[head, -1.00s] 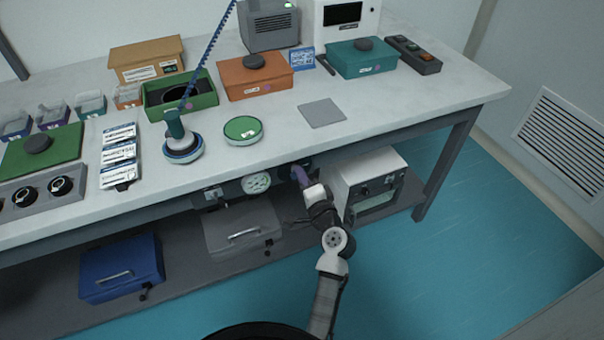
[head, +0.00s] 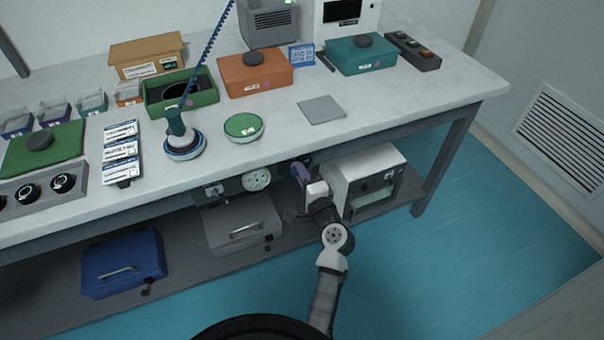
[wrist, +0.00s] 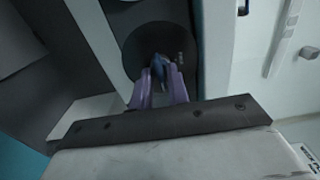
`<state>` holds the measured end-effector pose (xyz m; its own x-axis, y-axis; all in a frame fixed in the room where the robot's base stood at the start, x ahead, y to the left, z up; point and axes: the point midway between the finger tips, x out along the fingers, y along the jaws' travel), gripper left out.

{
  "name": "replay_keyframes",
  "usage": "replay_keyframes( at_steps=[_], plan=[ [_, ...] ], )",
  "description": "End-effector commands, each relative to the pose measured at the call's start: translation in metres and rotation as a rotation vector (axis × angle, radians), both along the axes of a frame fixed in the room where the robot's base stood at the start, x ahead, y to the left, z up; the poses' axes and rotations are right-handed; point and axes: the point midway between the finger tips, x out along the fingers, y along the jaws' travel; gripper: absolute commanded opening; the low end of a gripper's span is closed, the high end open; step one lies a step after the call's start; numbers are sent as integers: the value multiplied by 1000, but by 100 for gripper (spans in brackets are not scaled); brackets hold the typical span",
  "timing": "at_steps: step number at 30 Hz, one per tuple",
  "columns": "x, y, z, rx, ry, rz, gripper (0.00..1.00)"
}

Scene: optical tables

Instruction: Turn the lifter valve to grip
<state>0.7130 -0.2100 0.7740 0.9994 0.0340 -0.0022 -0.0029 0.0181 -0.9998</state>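The lifter valve shows in the wrist view as a dark round face with a small blue handle (wrist: 158,68). It sits under the table front, beside the pressure gauge (head: 257,180), and is mostly hidden by my gripper in the head view. My gripper (head: 297,168) has purple fingers that point at the valve. In the wrist view the fingers (wrist: 162,77) stand on either side of the handle. I cannot tell whether they press on it. The lifter (head: 182,136), with a green grip and coiled blue hose, stands on a round pad on the tabletop.
A white instrument box (head: 367,172) stands on the lower shelf close to the right of my gripper. A grey case (head: 240,225) and a blue case (head: 122,265) are to its left. The tabletop edge hangs above my gripper. The blue floor at the right is clear.

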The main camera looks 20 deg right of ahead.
Motion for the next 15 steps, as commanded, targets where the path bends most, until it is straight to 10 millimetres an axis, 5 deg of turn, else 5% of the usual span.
replay_keyframes(
  at_steps=[15],
  plan=[
    [-13, -1, -2, -2, -1, -1, 29]
  ],
)
